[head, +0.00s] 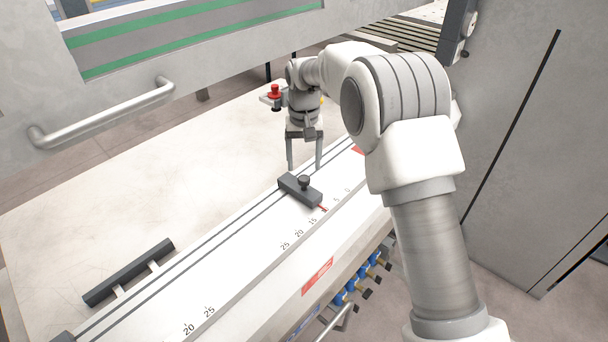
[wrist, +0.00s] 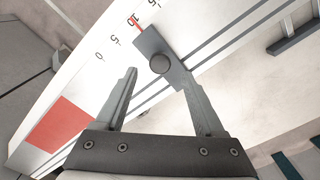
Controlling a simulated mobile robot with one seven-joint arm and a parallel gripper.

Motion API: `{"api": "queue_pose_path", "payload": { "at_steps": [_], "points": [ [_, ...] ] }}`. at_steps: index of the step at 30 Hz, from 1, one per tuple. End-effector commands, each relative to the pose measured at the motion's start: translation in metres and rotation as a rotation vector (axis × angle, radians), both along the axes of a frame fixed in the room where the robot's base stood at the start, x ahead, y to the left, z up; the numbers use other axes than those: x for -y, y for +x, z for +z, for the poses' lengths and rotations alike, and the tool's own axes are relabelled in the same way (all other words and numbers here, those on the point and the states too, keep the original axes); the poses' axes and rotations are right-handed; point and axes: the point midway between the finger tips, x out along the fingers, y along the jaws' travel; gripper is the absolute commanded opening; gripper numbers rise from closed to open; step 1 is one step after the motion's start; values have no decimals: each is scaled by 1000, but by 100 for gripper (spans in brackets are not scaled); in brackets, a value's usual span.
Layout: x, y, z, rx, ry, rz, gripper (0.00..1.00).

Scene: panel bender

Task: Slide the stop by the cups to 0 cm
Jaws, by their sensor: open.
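The stop, a dark grey block (head: 300,190) with a round black knob (head: 304,182), sits across the grooved rail on the table. Its red pointer lies at about the 10 mark, between 15 and 5 on the printed scale (head: 318,216). The stop also shows in the wrist view (wrist: 165,60), with the 0 mark (wrist: 99,57) to its left. My gripper (head: 304,167) is open and empty, pointing down just behind the stop, toward the 0 end. In the wrist view its fingers (wrist: 160,82) lie below the knob, apart from it. I cannot identify any cups for sure.
A dark bar handle (head: 130,272) lies at the table's left. A second scale (head: 200,320) runs at the lower left. Blue fittings (head: 360,284) hang under the front edge. A machine frame with a metal handle (head: 100,112) stands behind.

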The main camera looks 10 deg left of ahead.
Motion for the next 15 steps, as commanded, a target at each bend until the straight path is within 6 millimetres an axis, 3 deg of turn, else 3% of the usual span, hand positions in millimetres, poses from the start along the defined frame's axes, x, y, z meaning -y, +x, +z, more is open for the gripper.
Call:
{"api": "queue_pose_path", "payload": {
  "at_steps": [6,15],
  "points": [
    [0,0,-35,-1,0,0,71],
    [0,0,-49,1,1,0,71]
  ]
}}
